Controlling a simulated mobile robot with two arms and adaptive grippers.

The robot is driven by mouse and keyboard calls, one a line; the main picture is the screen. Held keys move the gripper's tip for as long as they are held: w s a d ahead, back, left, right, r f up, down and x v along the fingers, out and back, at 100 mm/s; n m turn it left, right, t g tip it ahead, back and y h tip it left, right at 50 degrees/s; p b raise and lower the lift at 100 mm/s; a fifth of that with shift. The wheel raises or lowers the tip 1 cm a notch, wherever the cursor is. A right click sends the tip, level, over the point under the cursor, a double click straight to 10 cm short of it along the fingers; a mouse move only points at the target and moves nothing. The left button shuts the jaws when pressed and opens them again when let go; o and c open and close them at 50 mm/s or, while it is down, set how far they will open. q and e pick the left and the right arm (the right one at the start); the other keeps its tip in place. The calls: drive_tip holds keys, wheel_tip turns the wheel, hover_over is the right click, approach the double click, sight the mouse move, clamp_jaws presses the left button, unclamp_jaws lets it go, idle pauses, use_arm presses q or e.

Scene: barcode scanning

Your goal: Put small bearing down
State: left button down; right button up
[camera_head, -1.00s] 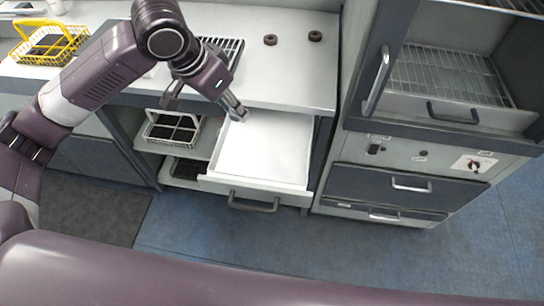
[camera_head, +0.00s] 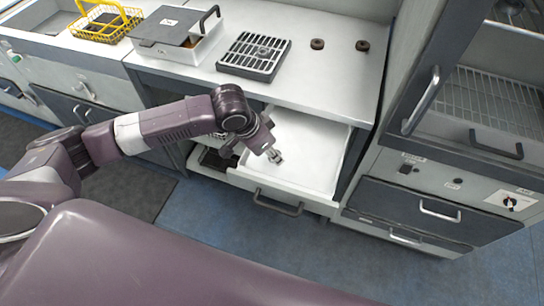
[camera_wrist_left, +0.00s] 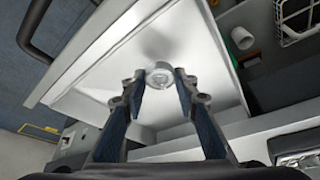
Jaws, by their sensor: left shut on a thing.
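My left gripper (camera_head: 272,154) is over the open white drawer (camera_head: 315,140), pointing down into it. In the left wrist view its two fingertips (camera_wrist_left: 160,80) close on the small bearing (camera_wrist_left: 159,73), a pale round ring with a hole. The bearing is at the tips, with the white drawer floor behind it. In the head view the bearing is too small to make out clearly at the fingertips. I cannot tell whether it touches the drawer floor. My right gripper is not in view.
Two dark rings (camera_head: 317,44) lie on the counter at the back. A black slotted tray (camera_head: 254,55), a grey-lidded box (camera_head: 175,34) and a yellow wire basket (camera_head: 105,22) stand to their left. A cabinet with a wire rack (camera_head: 490,105) is at the right.

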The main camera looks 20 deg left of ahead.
use_arm(q)
drive_tip(key=shift+f, duration=1.35)
drive_tip(key=c, duration=1.5)
unclamp_jaws()
drive_tip(key=shift+f, duration=0.1)
drive_tip(key=v, duration=1.2)
drive_tip(key=shift+w+r, duration=0.1)
drive_tip(key=shift+r, duration=0.1)
